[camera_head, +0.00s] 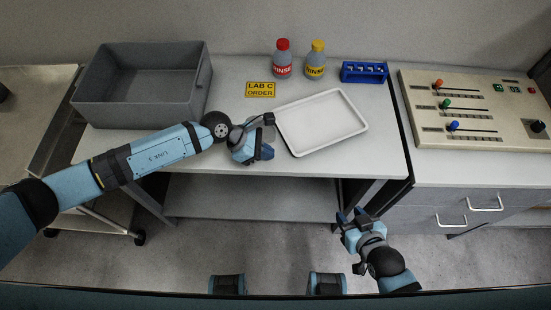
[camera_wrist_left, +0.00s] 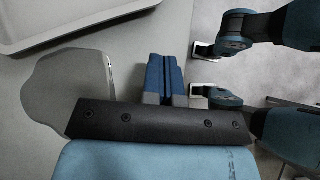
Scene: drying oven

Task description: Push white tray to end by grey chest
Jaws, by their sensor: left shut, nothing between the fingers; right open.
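The white tray (camera_head: 322,122) lies flat and turned at an angle on the table, right of the middle. Its rim shows at the top left of the left wrist view (camera_wrist_left: 84,14). The grey chest (camera_head: 128,107) is an open box at the table's left end. My left gripper (camera_head: 264,152) is shut and empty, just left of the tray near the table's front edge; its closed fingers show in the left wrist view (camera_wrist_left: 164,78). I cannot tell whether it touches the tray. My right gripper (camera_head: 352,220) is open and empty, in front of the table and below its top.
A yellow label (camera_head: 260,89) lies between chest and tray. A red-capped bottle (camera_head: 282,62), a yellow-capped bottle (camera_head: 316,62) and a blue rack (camera_head: 364,72) stand along the back. A control panel (camera_head: 475,112) sits on the right counter. The tabletop between chest and tray is otherwise mostly clear.

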